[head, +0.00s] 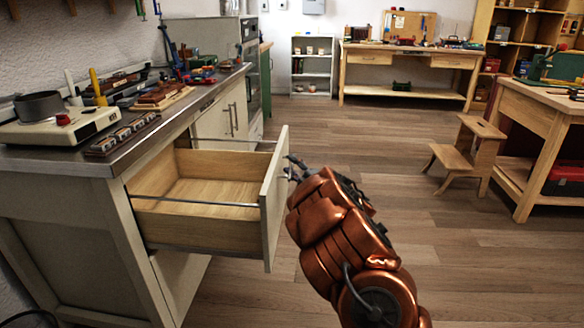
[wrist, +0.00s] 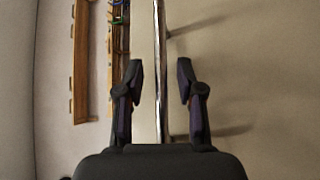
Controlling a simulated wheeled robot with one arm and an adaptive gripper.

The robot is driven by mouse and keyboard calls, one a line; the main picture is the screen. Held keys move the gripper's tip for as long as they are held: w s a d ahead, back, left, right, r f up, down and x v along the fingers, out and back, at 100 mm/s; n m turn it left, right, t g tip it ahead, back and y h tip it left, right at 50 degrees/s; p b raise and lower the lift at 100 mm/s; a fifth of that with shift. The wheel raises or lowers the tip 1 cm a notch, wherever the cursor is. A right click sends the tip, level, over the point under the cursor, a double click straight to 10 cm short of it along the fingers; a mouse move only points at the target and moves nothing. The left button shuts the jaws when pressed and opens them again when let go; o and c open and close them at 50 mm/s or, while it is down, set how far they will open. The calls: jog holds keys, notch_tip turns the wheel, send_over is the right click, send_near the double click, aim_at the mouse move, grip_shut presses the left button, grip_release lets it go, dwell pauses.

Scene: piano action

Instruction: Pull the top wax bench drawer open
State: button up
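The top wax bench drawer (head: 200,190) stands well pulled out of the bench in the head view, its wooden inside empty. Its pale front panel (head: 274,200) faces right, toward my arm. My gripper (head: 291,168) is at the outer face of this panel, near its upper part; the handle cannot be made out there. In the wrist view my gripper (wrist: 159,85) has its two dark fingers apart. A pale strip and a thin shiny metal bar run lengthwise between them, with a visible gap to the right finger. I cannot tell contact with the left finger.
The bench top (head: 70,158) carries a wax heater with a pot (head: 40,106), trays and tools. A cabinet door with bar handles (head: 220,122) is beyond the drawer. A step stool (head: 465,150) and workbench (head: 540,115) stand at right. The middle floor is clear.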

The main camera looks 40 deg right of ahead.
jog(key=shift+s, duration=0.1)
jog(key=s+f, duration=0.1)
jog(key=s, duration=1)
jog(key=shift+s+f, duration=0.35)
jog(key=shift+s, duration=0.05)
notch_tip(320, 180, up, 20)
jog(key=s+m+g+h+p, duration=0.2)
jog(key=m+g+h+p, duration=0.75)
jog(key=m+p, duration=0.35)
jog(key=s+a+r+m+g+y+p, duration=0.1)
jog(key=s+a+r+g+y+p, duration=0.1)
jog(key=s+a+p, duration=0.4)
jog(key=s+a+r+m+g+y+p, duration=0.1)
jog(key=s+a+r+g+y+p, duration=0.2)
jog(key=s+a, duration=1.2)
jog(key=s+a+r+m+g+y+p, duration=0.1)
jog(key=s+a+r+g+y+p, duration=0.2)
jog(key=s+a+g+p, duration=0.4)
jog(key=s+a+y+p, duration=0.1)
jog(key=s+a, duration=0.3)
jog(key=a, duration=0.6)
jog(key=shift+r+p, duration=0.25)
jog(key=shift+p, duration=0.1)
